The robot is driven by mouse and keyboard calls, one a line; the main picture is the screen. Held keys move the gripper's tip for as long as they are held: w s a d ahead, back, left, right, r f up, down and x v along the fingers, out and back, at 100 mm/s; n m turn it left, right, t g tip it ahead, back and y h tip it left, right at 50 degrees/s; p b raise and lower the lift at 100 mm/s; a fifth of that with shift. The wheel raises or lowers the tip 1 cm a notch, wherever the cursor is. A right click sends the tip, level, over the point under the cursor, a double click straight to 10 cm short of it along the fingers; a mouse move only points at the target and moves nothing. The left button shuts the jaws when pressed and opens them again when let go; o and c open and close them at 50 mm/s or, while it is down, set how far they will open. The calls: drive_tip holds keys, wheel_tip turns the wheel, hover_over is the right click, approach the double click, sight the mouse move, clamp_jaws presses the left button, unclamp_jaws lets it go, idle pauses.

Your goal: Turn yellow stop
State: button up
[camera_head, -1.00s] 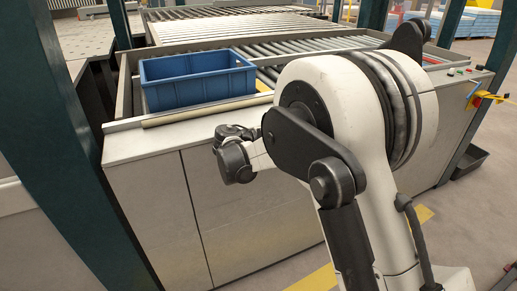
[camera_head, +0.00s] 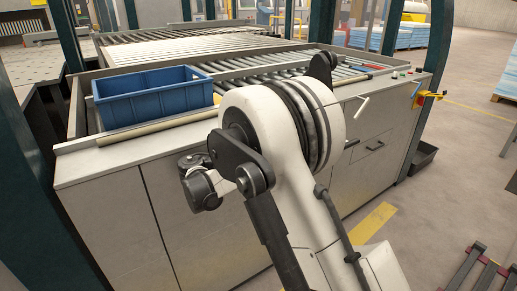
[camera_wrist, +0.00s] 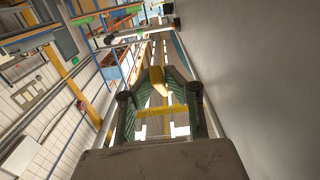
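The yellow stop (camera_head: 429,96) is a small yellow fixture at the machine's right end in the head view, with a red part on its left. It is not clearly made out in the wrist view. My gripper (camera_wrist: 158,88) shows in the wrist view with two dark, green-sided fingers apart and no object clearly held between them. A yellow patch shows in the gap, but I cannot tell what it is. In the head view my arm stands in front of the machine, left of the stop and apart from it. The gripper cannot be made out there.
A blue crate (camera_head: 155,97) sits on the left of the grey machine (camera_head: 100,215) beside rollers. A dark bin (camera_head: 424,156) is below the stop. A dark red rack (camera_head: 478,272) stands at lower right. Floor right of the machine is mostly clear.

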drive_tip(key=o, duration=0.5)
drive_tip(key=shift+c, duration=0.2)
drive_tip(key=v, duration=1.2)
drive_tip(key=shift+w+d+r, duration=0.1)
drive_tip(key=shift+r, duration=0.05)
drive_tip(key=s+d+r+n+g+y+p, duration=0.1)
drive_tip(key=s+d+r+n+y, duration=0.15)
drive_tip(key=d, duration=0.55)
drive_tip(key=s+d+r+n+g+y+p, duration=0.1)
drive_tip(key=s+d+r+n+g+y, duration=0.1)
drive_tip(key=d+r, duration=0.35)
drive_tip(key=s+d+r+n+g+y+p, duration=0.1)
drive_tip(key=s+d+r+n+y, duration=0.1)
drive_tip(key=d, duration=0.7)
drive_tip(key=s+d+n+y+p, duration=0.2)
drive_tip(key=s+d+y, duration=0.2)
drive_tip(key=s, duration=0.9)
drive_tip(key=s+d+n+y+p, duration=0.2)
drive_tip(key=s+d+y, duration=0.2)
drive_tip(key=s, duration=0.9)
drive_tip(key=shift+f+t, duration=0.2)
drive_tip(key=shift+t, duration=0.2)
